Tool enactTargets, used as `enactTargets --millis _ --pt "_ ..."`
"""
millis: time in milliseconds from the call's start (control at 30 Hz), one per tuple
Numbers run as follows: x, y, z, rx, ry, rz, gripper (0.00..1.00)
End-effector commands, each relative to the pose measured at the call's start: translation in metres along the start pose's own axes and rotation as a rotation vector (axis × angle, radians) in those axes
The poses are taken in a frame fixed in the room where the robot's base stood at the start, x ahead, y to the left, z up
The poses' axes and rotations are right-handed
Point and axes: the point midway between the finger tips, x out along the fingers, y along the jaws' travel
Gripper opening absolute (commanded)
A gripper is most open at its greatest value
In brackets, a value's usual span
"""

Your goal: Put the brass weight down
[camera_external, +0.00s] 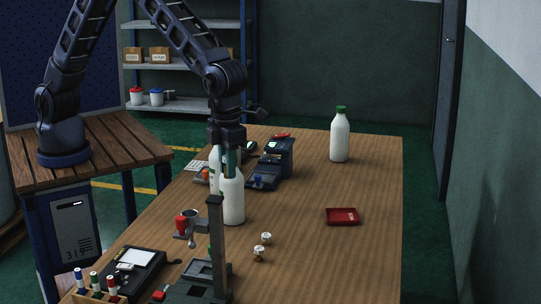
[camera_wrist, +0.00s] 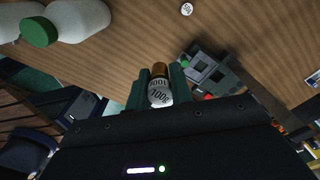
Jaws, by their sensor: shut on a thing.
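My gripper (camera_external: 229,165) is above the wooden table, by the white bottles. In the wrist view my gripper (camera_wrist: 158,92) has its green fingers shut on the brass weight (camera_wrist: 160,92), which has an orange-brown end and a white label reading 100g. The weight is hard to make out in the outside view. Two similar small weights stand on the table, one (camera_external: 265,238) slightly behind the other (camera_external: 258,253). One labelled weight also shows at the top of the wrist view (camera_wrist: 187,9).
A white bottle (camera_external: 232,202) stands close below my gripper, with another behind it. A green-capped bottle (camera_external: 340,138) stands at the back right. A red tray (camera_external: 342,216) lies on the right. A post device (camera_external: 215,240) stands in front. The table's right side is mostly clear.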

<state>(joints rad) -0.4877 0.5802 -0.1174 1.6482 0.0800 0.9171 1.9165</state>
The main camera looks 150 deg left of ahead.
Motion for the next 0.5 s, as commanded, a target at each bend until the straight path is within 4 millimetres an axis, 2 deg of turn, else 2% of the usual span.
enactTargets --millis 33,200,400,500 --pt "0.002 -0.02 -0.004 0.003 0.001 0.0 0.0" --pt "0.003 -0.078 -0.017 0.003 0.0 -0.001 0.0" --pt "0.006 -0.128 -0.034 -0.002 -0.001 -0.001 0.0" --pt "0.007 -0.143 -0.04 -0.003 -0.001 0.001 0.0"
